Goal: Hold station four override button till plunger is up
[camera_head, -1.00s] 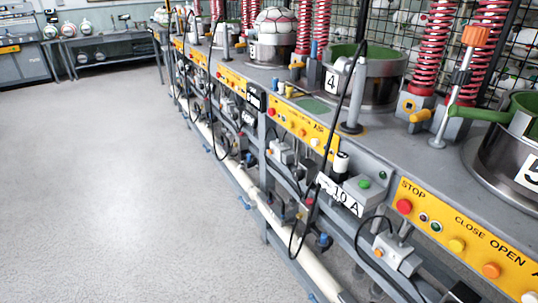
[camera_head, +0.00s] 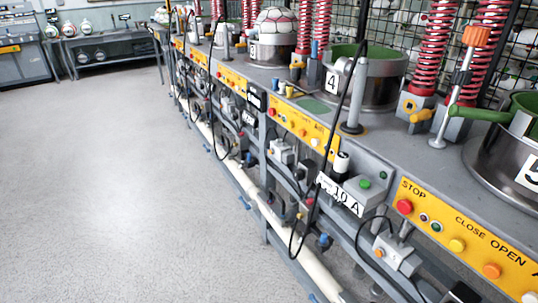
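Station four's round metal mould (camera_head: 378,93), with a green inside, stands on the grey bench beside a white "4" plate (camera_head: 331,80). A yellow button panel (camera_head: 297,122) sits on the bench's front below it, with small orange, red and pale buttons. I cannot read which one is the override. A grey box (camera_head: 352,194) with a green button (camera_head: 365,183) and a "10 A" label hangs under the bench to the right. I cannot tell which part is the plunger or how high it stands. Neither of my grippers is in view.
The station-five mould (camera_head: 493,168) is at the right edge, above a yellow STOP, CLOSE, OPEN panel (camera_head: 470,243). Red springs (camera_head: 432,48) and a wire mesh stand behind. Black cables and a pale pipe (camera_head: 268,213) run along the bench. The floor (camera_head: 100,190) at left is clear.

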